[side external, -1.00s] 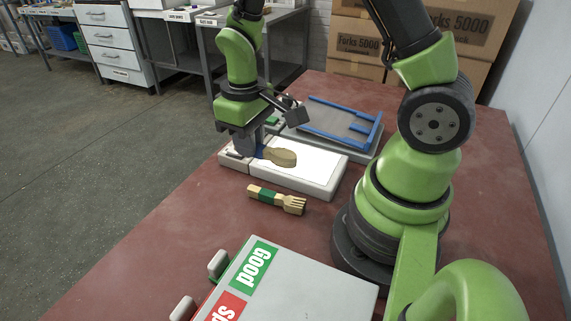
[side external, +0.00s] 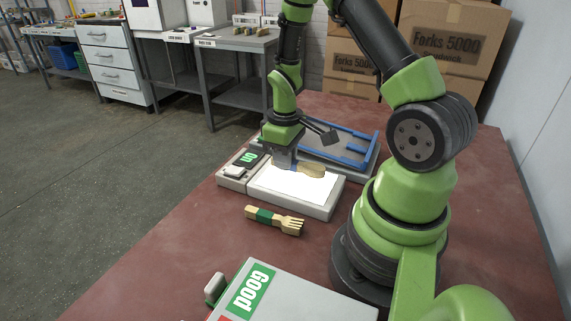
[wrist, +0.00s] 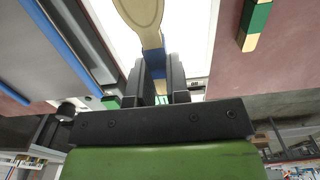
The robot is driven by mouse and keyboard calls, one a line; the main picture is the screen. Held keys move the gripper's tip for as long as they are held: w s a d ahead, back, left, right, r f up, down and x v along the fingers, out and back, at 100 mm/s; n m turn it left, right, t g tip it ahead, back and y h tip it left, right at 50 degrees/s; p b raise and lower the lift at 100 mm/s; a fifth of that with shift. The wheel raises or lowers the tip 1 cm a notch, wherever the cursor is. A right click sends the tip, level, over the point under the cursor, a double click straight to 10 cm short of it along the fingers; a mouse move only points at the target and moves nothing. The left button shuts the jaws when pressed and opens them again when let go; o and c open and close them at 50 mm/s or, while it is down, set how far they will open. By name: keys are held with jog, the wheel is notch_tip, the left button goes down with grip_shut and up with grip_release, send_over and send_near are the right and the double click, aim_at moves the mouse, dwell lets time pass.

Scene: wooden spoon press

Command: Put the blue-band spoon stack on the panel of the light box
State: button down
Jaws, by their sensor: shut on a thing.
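My gripper (side external: 284,160) is shut on the blue-band spoon stack (side external: 313,170), at the far side of the light box. In the wrist view the stack's wooden bowl end (wrist: 142,14) points away from the fingers, and its blue band (wrist: 154,60) shows at the fingertips (wrist: 160,80). The light box (side external: 322,211) has a bright white panel (side external: 290,187). The stack is over the panel's far part; I cannot tell whether it touches the panel. Its handle end is mostly hidden by the fingers.
A green-band fork stack (side external: 273,220) lies on the red table in front of the light box. A tray with blue rails (side external: 345,150) stands behind it. A grey box labelled Good (side external: 300,295) is at the front. The table's left front is clear.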

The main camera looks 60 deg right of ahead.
jog(key=shift+f, duration=0.95)
jog(key=shift+f, duration=0.15)
jog(key=c, duration=1.1)
grip_release()
notch_tip(320, 180, up, 12)
jog(key=s+a+r+m+t+y, duration=0.1)
jog(key=s+a+r+m+t, duration=0.1)
jog(key=s+a+r, duration=0.3)
jog(key=s+a+r+m+t+y, duration=0.1)
jog(key=s+a+r+t, duration=0.3)
jog(key=a+r, duration=0.6)
jog(key=shift+s+a+m+t, duration=0.15)
jog(key=shift+s+m+t, duration=0.2)
jog(key=shift+m+t, duration=0.2)
